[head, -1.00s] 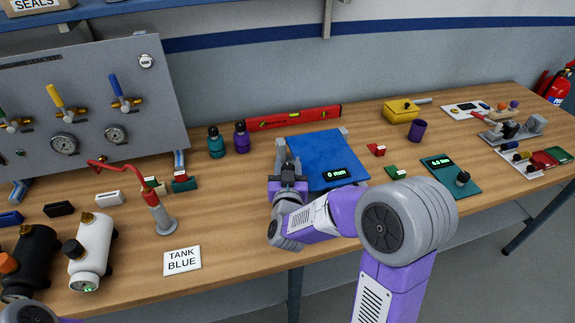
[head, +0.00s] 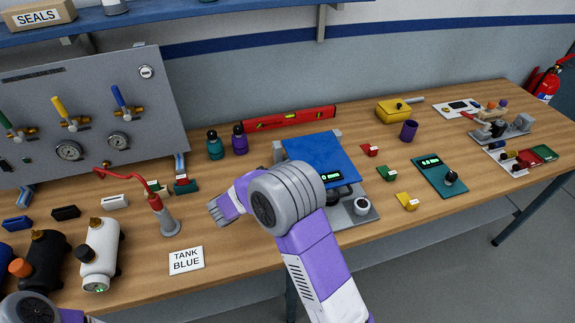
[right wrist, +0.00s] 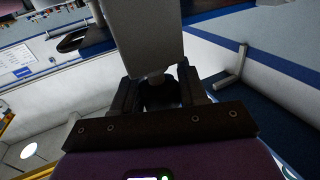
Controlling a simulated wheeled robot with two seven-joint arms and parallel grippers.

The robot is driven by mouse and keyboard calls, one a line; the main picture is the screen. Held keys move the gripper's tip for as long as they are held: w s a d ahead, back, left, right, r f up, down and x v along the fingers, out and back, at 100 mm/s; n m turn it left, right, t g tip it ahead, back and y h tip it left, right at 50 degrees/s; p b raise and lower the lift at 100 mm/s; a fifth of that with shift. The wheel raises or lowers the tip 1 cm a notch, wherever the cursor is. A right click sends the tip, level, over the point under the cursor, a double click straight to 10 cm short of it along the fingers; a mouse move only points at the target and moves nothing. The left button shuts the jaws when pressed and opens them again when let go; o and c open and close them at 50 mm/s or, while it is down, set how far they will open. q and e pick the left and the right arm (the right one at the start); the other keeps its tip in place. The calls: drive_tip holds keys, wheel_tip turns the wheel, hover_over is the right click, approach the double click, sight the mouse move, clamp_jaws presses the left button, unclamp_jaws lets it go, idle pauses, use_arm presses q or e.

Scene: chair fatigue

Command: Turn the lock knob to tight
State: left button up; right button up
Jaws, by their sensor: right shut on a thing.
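A fixture with a blue plate (head: 318,150) and a small green-lit display (head: 331,176) stands mid-table in the head view. My right arm covers the fixture's left front, and my right gripper's fingertips are hidden there. In the right wrist view, my right gripper (right wrist: 157,86) is shut on a dark round knob (right wrist: 158,96), below a grey block (right wrist: 148,45). Any tight marking is not visible. My left gripper is out of view; only part of that arm shows at lower left.
A red level (head: 290,117) lies behind. A red-handled stand (head: 165,215) and TANK BLUE card (head: 186,261) are left of my right arm.

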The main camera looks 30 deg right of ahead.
drive_tip(key=m+g+p, duration=0.1)
drive_tip(key=g, duration=0.1)
drive_tip(key=m+g+p, duration=0.1)
drive_tip(key=m+g, duration=0.1)
drive_tip(key=m+g+p, duration=0.1)
drive_tip(key=g, duration=0.2)
drive_tip(key=shift+s+r+m, duration=0.15)
drive_tip(key=shift+s+m, duration=0.1)
drive_tip(key=shift+m, duration=0.05)
drive_tip(key=m+g+y+p, duration=0.1)
drive_tip(key=g, duration=0.1)
drive_tip(key=m+g+y+p, duration=0.1)
drive_tip(key=g, duration=0.1)
drive_tip(key=m+g+y+p, duration=0.1)
drive_tip(key=m+g, duration=0.1)
drive_tip(key=shift+s+a, duration=0.15)
drive_tip(key=shift+s, duration=0.1)
drive_tip(key=shift+s+m+g+y+p, duration=0.1)
drive_tip(key=shift+m+g+y+p, duration=0.6)
drive_tip(key=shift+g+p, duration=0.1)
drive_tip(key=shift+m+g+y, duration=0.3)
drive_tip(key=shift+g, duration=0.1)
drive_tip(key=o, duration=1)
drive_tip(key=shift+s, duration=0.1)
drive_tip(key=shift+c, duration=0.2)
